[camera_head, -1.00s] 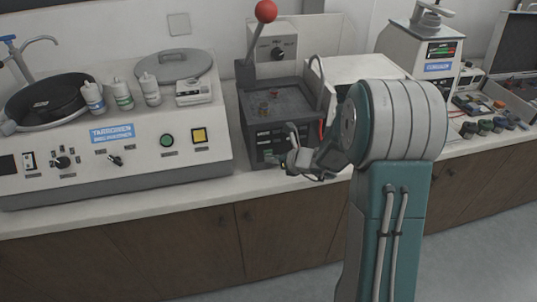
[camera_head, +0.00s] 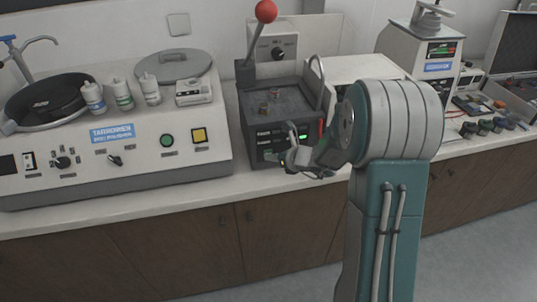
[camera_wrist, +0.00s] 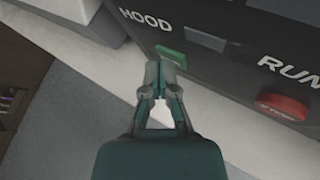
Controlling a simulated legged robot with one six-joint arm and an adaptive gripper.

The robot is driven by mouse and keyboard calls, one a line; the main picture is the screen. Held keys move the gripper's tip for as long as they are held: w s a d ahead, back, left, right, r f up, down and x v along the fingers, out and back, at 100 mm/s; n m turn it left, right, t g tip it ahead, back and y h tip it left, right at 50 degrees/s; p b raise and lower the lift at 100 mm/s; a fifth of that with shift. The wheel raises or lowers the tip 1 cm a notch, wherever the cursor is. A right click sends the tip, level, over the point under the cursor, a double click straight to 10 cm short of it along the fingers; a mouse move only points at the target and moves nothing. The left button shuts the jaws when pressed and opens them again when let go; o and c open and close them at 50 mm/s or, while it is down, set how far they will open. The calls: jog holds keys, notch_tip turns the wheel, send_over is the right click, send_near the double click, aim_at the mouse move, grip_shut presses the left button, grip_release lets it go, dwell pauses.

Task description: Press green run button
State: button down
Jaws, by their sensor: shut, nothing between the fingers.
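The dark press (camera_head: 258,128) stands on the counter, its front panel partly behind my gripper. In the wrist view its panel (camera_wrist: 232,60) carries a flat green rectangle (camera_wrist: 170,55) below the word HOOD and a red button (camera_wrist: 283,106) below the word RUN, which is cut by the picture edge. No green button shows beside RUN in that view. In the head view a bright green light (camera_head: 303,137) shows on the panel. My gripper (camera_wrist: 165,68) is shut and empty, its tips just below the green rectangle; I cannot tell whether they touch it.
A red-ball lever (camera_head: 265,12) rises at the back of the press. A white polisher (camera_head: 60,160) with bottles stands to the left. A white machine (camera_head: 408,50) and small coloured parts stand to the right. The floor in front is clear.

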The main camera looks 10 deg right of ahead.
jog(key=shift+s, duration=0.8)
jog(key=shift+s, duration=2.5)
jog(key=s+a+r+n+g, duration=0.35)
jog(key=s+r+n, duration=0.3)
jog(key=n, duration=0.25)
jog(key=s+a+r+n+g, duration=0.2)
jog(key=s+a+r+n, duration=0.25)
jog(key=s+n, duration=0.35)
jog(key=s+d+r+n+h, duration=0.3)
jog(key=s+d+n, duration=0.1)
jog(key=n, duration=0.3)
jog(key=s+d+r+n+t+h, duration=0.1)
jog(key=s+d+r+n+h, duration=0.1)
jog(key=s+n, duration=0.4)
jog(key=d+n+h, duration=0.1)
jog(key=h, duration=0.1)
jog(key=shift+s+d+r+h, duration=0.3)
jog(key=shift+s+d+r, duration=0.1)
